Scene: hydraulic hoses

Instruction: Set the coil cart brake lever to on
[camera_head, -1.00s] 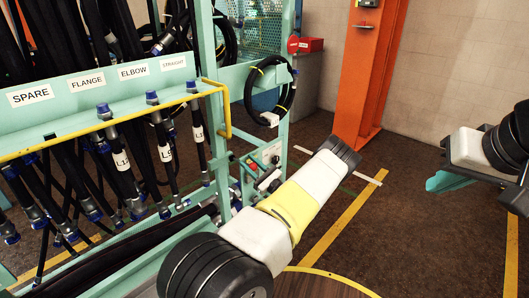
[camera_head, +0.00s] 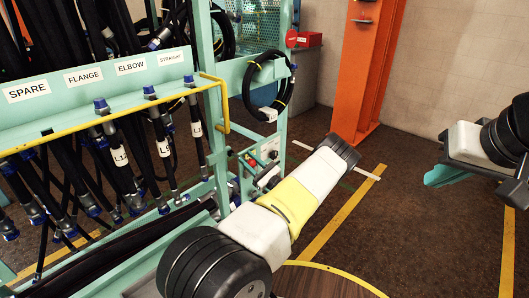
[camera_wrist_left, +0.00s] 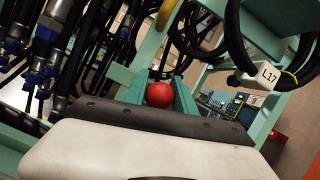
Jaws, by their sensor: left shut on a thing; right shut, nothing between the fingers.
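The red ball knob (camera_wrist_left: 160,94), which I take to be the brake lever's end, shows in the left wrist view. My left gripper (camera_wrist_left: 158,102) has its teal fingers on both sides of it and is shut on it. The lever's shaft is hidden, so I cannot tell its setting. In the head view, my white, yellow and black left arm reaches toward the right end of the teal hose rack; I cannot make out its fingertips there. My right gripper (camera_head: 443,175) is shut and empty at the right, over open floor.
The teal rack (camera_head: 130,122) carries hanging black hoses and signs such as SPARE and FLANGE. A coiled hose (camera_head: 268,84) hangs at its right end above a small button box (camera_head: 264,153). An orange column (camera_head: 358,75) stands behind. A brown disc (camera_head: 318,284) lies below my arm.

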